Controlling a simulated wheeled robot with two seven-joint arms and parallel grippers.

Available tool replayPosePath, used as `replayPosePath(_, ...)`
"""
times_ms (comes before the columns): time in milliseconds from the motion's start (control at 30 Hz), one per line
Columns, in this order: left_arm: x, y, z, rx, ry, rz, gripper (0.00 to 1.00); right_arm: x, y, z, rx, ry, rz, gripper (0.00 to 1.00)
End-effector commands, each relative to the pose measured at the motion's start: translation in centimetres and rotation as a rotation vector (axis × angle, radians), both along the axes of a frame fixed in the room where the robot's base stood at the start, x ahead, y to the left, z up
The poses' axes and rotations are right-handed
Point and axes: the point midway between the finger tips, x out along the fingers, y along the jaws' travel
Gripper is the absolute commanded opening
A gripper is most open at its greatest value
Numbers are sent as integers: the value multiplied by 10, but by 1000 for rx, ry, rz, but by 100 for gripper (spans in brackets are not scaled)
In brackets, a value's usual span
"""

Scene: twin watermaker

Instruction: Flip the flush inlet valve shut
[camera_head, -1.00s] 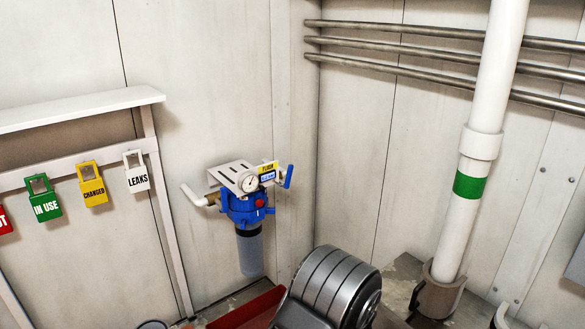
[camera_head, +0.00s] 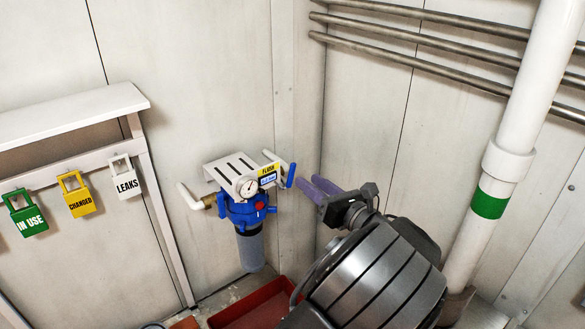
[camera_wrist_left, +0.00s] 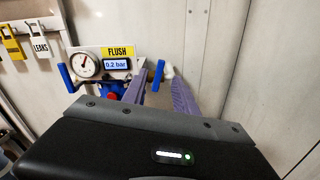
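The flush inlet valve's blue lever (camera_head: 290,176) stands upright, slightly tilted, at the right end of the filter unit, beside the yellow FLUSH label (camera_head: 268,169). My left gripper (camera_head: 320,189) is just right of the lever, its purple fingers pointing toward it. In the left wrist view the lever (camera_wrist_left: 158,75) shows beyond and between the spread fingertips (camera_wrist_left: 160,92). The gripper looks open and empty, with no contact visible. The gauge (camera_head: 248,188) and the display reading 0.2 bar (camera_wrist_left: 116,64) are beside the label. My right gripper is not in view.
The blue filter housing (camera_head: 247,211) hangs on the wall under a white bracket (camera_head: 232,170). Hanging tags, including LEAKS (camera_head: 125,182), are to the left. A red tray (camera_head: 255,307) lies below. A white pipe (camera_head: 508,160) stands at right.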

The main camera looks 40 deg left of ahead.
Motion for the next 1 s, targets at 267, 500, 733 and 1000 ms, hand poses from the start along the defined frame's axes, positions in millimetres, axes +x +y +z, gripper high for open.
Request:
replayPosePath(267,6,22,1,0,0,3,35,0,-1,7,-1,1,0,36)
replayPosePath(500,17,58,2,0,-1,3,35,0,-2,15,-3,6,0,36)
replayPosePath(733,22,74,0,-2,0,1,35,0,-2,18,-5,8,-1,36)
replayPosePath(1000,22,75,-1,-2,0,0,32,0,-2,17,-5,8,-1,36)
